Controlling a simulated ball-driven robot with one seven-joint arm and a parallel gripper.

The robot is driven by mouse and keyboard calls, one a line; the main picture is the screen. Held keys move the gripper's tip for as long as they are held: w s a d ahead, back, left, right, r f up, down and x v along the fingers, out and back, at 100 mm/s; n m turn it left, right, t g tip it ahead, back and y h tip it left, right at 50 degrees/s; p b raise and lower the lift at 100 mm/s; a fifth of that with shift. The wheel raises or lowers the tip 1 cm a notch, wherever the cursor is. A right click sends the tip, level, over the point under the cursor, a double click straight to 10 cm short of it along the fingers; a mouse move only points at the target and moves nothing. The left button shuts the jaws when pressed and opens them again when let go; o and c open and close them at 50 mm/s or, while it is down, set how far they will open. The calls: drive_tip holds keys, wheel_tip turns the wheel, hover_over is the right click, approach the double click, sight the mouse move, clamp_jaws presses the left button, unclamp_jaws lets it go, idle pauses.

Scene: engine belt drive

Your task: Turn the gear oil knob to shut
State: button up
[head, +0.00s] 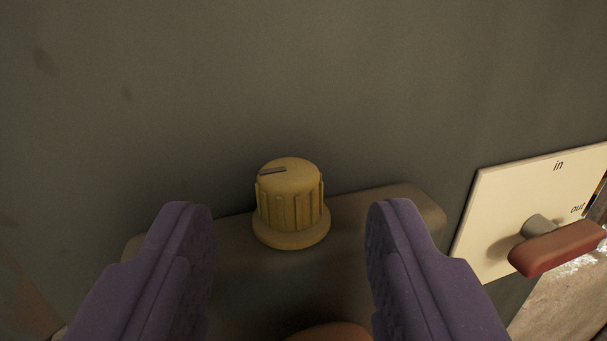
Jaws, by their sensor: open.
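A yellow ribbed knob (290,200) stands on a dark rounded housing in the middle of the head view. A dark pointer line on its top runs from near the centre toward the left edge. No label shows beside this knob, so I cannot tell if it is the gear oil knob or what its position means. My gripper (288,220) is open, with one purple finger to the left of the knob and one to the right. There is a gap on both sides, and neither finger appears to touch it.
A cream plate (497,208) marked "in" and "out" is at the right, with a red lever (558,248) on a grey stem close to the right finger. A grey wall (250,80) rises behind. An orange-brown rounded thing (332,332) shows at the bottom edge.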

sight(313, 193)
drive_tip(key=shift+w, duration=1.3)
clamp_jaws()
drive_tip(key=shift+y, duration=0.3)
drive_tip(key=n+y+b, duration=0.1)
drive_tip(key=n+y, duration=0.1)
drive_tip(key=y, duration=0.1)
drive_tip(key=d+n+g+y, duration=0.1)
drive_tip(key=n+y, duration=0.1)
drive_tip(key=shift+w+d+y+b, duration=0.1)
drive_tip(key=shift+y+b, duration=0.3)
drive_tip(key=shift+w+d+n+g+y+b, duration=0.15)
drive_tip(key=shift+n+g+y+b, duration=0.1)
drive_tip(key=shift+n+g+y, duration=1.1)
drive_tip(key=shift+w+d+n+g+y+b, duration=0.2)
drive_tip(key=shift+n+g+y, duration=0.7)
drive_tip(key=shift+y, duration=0.75)
drive_tip(key=shift+n, duration=0.25)
